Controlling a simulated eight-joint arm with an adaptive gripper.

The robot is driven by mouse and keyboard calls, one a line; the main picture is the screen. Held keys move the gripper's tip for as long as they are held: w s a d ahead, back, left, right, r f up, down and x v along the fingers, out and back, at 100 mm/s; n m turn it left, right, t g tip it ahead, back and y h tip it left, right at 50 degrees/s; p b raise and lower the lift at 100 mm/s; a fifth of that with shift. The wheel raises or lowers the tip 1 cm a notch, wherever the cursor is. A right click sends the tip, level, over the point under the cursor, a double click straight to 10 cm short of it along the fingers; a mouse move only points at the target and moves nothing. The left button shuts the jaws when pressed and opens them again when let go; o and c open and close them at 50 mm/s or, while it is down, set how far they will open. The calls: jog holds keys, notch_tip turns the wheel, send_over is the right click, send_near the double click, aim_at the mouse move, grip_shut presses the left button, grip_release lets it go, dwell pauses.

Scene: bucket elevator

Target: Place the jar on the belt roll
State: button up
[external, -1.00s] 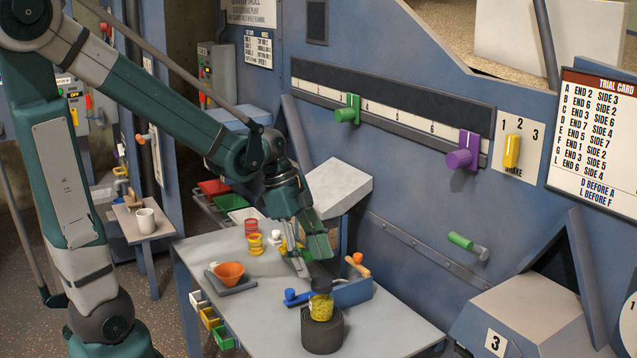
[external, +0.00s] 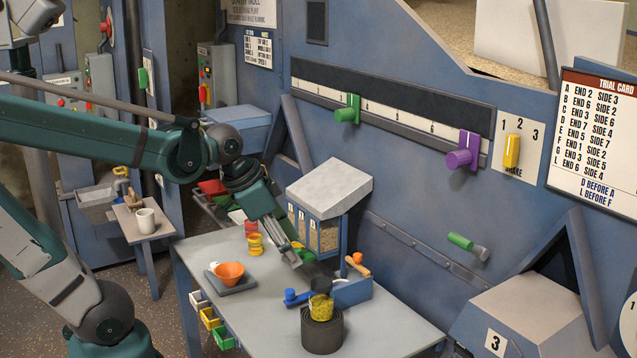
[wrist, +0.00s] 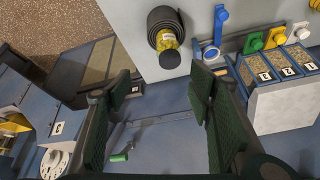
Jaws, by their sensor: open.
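The jar (external: 321,309) has yellow contents and a dark lid. In the external view it stands on top of the dark belt roll (external: 322,334) at the table's near right corner. In the wrist view the jar (wrist: 167,41) shows at the top centre, overlapping the coiled roll (wrist: 165,20). My gripper (external: 292,259) is above the table, up and left of the jar and apart from it. In the wrist view my gripper (wrist: 158,86) has its fingers wide apart with nothing between them.
A blue tray (external: 350,292) with tools is behind the roll. An orange bowl (external: 230,272) sits on a dark plate at the table's left. Yellow and red items (external: 255,245) stand farther back. A bin box (external: 330,187) stands behind my gripper. The table's middle front is clear.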

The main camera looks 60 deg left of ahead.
jog(key=shift+s+d+r+n+t+y, duration=0.2)
jog(key=shift+s+r+n+t, duration=0.3)
jog(key=shift+s+n, duration=0.4)
jog(key=shift+s+d+r+n+t+y, duration=0.1)
jog(key=shift+s+r+n+t+y, duration=0.15)
jog(key=shift+s+r+n, duration=0.45)
jog(key=shift+s+f, duration=0.1)
jog(key=shift+f, duration=0.05)
